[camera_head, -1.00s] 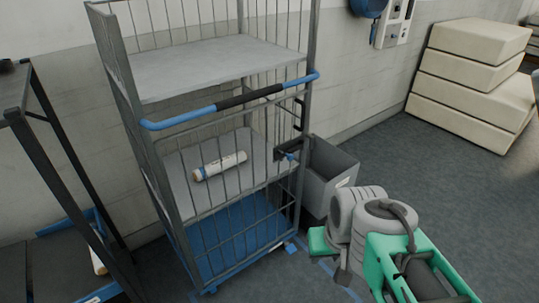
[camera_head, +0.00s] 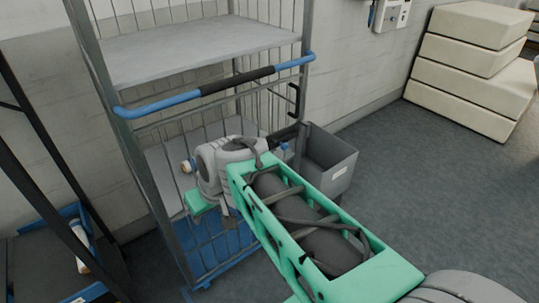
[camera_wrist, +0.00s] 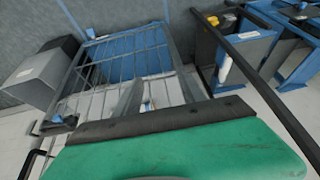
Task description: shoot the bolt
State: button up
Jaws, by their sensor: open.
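The bolt (camera_head: 287,134) is a dark fitting with a blue knob on the right post of a grey wire cage trolley (camera_head: 300,38). My arm hides part of it in the head view. In the wrist view the bolt (camera_wrist: 52,126) shows at the left, dark with a blue part. In the head view the green hand (camera_head: 203,201) is in front of the trolley, left of and below the bolt. The fingertips are hard to make out, and nothing shows held.
A white roll (camera_head: 187,166) lies on the trolley's lower shelf, mostly hidden by my arm. A blue-and-black handle bar (camera_head: 185,97) crosses the front. A grey bin (camera_head: 330,155) stands close right of the trolley. A dark rack (camera_head: 32,165) stands left. Floor to the right is open.

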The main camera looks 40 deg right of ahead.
jog(key=w+d+f+t+y+b, duration=0.1)
jog(key=w+d+f+t+b, duration=0.1)
jog(key=w+d+f+b, duration=0.3)
jog(key=w+d+f+t+b, duration=0.1)
jog(key=w+d+f+b, duration=0.25)
jog(key=w, duration=0.35)
jog(key=w+d+f+t+b, duration=0.2)
jog(key=w+d+b, duration=0.1)
jog(key=d+b, duration=0.3)
jog(key=w+d+f+t+b, duration=0.1)
jog(key=w+d+t+b, duration=0.15)
jog(key=d, duration=0.65)
jog(key=t+h+b, duration=0.1)
jog(key=t+b, duration=0.5)
jog(key=b, duration=0.4)
send_near(286, 147)
jog(key=w, duration=0.8)
jog(key=shift+w+a+r, duration=0.1)
jog(key=shift+w, duration=0.05)
jog(key=shift+c, duration=0.5)
grip_shut()
